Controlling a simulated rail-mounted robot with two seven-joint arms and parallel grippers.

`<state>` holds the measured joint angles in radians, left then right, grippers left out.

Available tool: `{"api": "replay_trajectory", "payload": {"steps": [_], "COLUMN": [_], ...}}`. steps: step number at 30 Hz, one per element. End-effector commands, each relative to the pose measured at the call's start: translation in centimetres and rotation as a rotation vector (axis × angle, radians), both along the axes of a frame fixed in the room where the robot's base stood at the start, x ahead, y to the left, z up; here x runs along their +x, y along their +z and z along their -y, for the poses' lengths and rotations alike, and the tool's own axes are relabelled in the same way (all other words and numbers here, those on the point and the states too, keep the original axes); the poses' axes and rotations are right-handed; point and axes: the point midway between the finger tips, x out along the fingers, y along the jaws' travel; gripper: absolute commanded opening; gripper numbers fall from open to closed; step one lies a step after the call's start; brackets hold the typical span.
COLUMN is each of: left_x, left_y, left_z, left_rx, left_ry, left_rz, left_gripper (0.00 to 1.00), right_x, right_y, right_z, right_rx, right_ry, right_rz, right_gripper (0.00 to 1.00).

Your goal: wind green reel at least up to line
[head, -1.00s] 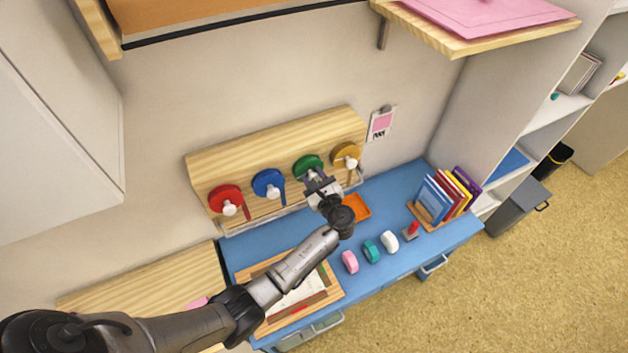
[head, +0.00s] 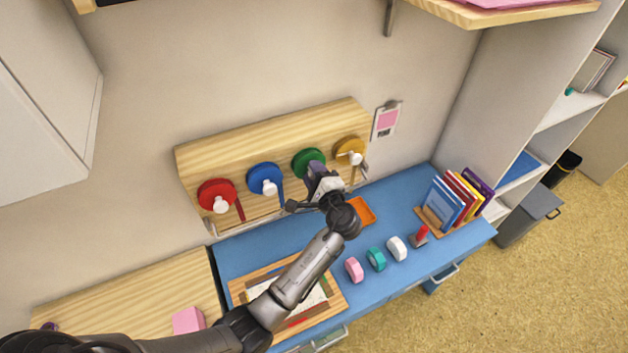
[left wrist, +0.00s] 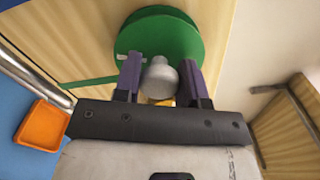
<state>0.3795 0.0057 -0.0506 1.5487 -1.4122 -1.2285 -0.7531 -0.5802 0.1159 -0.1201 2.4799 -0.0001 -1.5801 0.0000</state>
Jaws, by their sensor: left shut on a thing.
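The green reel (head: 306,158) is on the upright wooden board (head: 250,142), third from the left. In the left wrist view the green reel (left wrist: 165,32) shows with its green strap (left wrist: 95,81) running off to the left. My left gripper (head: 312,172) is at the reel's front. In the left wrist view the left gripper (left wrist: 160,78) has its two fingers on either side of the pale round knob (left wrist: 160,78), shut on it. The line is not clearly visible. My right gripper is not in view.
The red reel (head: 217,194) and blue reel (head: 264,178) are left of the green one; the yellow reel (head: 349,148) is right of it. An orange tray (head: 367,211), several tape rolls and books stand on the blue desk (head: 270,242).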

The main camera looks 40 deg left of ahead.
Motion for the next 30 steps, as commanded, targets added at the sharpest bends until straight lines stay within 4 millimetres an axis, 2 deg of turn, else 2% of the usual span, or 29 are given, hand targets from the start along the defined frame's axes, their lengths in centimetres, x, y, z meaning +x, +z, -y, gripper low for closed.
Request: {"api": "replay_trajectory", "payload": {"steps": [1, 3, 12, 30], "left_x": [0.0, 0.0, 0.0, 0.0], "left_y": [-0.4, -0.4, -0.3, 0.0], "left_z": [0.0, 0.0, 0.0, 0.0], "left_rx": [-0.015, -0.036, -0.101, -0.131], "left_ry": [0.001, 0.001, 0.000, -0.001], "left_rz": [0.037, 0.085, 0.229, 0.296], "left_gripper": [0.14, 0.14, 0.14, 0.14], "right_x": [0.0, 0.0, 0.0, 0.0], "right_y": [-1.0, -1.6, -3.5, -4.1], "right_z": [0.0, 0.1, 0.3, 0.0], "right_rx": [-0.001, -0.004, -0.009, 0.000], "right_ry": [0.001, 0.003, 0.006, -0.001], "right_rz": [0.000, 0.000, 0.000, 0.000], "right_gripper": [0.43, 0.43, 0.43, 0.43]}}
